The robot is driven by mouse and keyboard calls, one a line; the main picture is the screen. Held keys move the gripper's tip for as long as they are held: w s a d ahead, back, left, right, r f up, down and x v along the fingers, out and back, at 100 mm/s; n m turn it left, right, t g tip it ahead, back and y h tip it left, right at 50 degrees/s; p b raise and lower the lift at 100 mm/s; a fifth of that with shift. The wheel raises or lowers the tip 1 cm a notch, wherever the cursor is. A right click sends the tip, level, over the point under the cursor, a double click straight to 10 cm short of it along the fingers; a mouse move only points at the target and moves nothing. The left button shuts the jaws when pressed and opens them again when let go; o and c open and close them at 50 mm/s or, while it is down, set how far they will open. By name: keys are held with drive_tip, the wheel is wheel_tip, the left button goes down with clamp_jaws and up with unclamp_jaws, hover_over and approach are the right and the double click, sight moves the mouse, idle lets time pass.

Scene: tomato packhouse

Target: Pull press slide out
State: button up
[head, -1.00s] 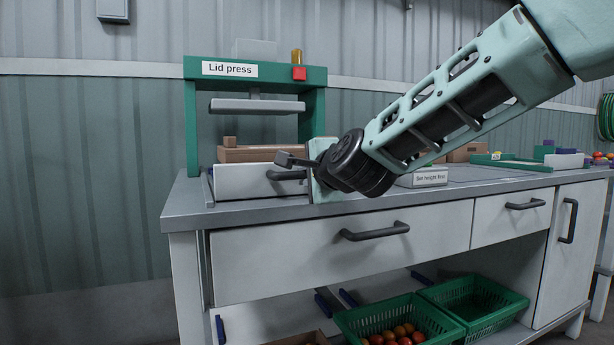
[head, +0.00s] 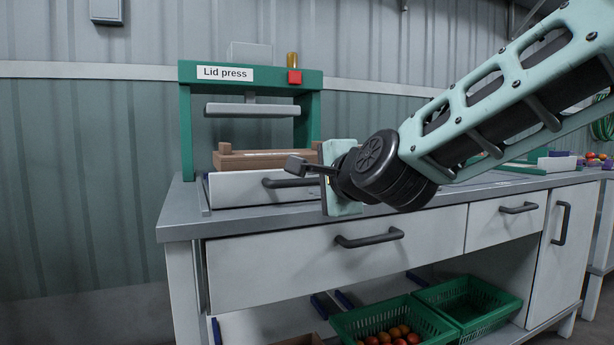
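The lid press (head: 306,120) is a green frame with a grey pressing plate (head: 258,110) raised above its slide. The press slide (head: 233,190) has a white front with a dark bar handle (head: 285,184). A brown wooden block-like tray (head: 262,161) rests on the slide, partly forward of the plate. My gripper (head: 297,166) is at the right end of the slide front, its dark fingers pointing left. The visible finger lies just above the handle in the picture. The other finger and any contact with the handle are hidden, so I cannot tell whether the fingers are closed on it.
The grey workbench (head: 185,222) has drawers with dark handles, including a wide drawer (head: 270,270) below the slide. Green crates (head: 470,302) stand on the lower shelf, one with tomatoes. A narrow strip of bare benchtop lies before the slide.

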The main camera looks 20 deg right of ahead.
drive_tip(key=p+v, duration=0.1)
drive_tip(key=v, duration=0.3)
drive_tip(key=shift+s, duration=0.25)
drive_tip(key=s+a+f+n+g+y, duration=0.4)
drive_tip(key=s+a+f+n+g, duration=0.35)
drive_tip(key=a+f+n, duration=0.4)
drive_tip(key=s+d+f+n+g+h, duration=0.2)
drive_tip(key=s+f+n+g, duration=0.2)
drive_tip(key=s+f+n, duration=0.3)
drive_tip(key=s+d+f+n+g+h, duration=0.2)
drive_tip(key=s+f+n+g, duration=0.3)
drive_tip(key=s, duration=0.5)
wheel_tip(320, 180, up, 36)
drive_tip(key=n+p, duration=0.1)
drive_tip(key=p, duration=3.6)
drive_tip(key=shift+s+t+p, duration=0.3)
drive_tip(key=shift+s+t, duration=0.05)
drive_tip(key=shift+t, duration=0.1)
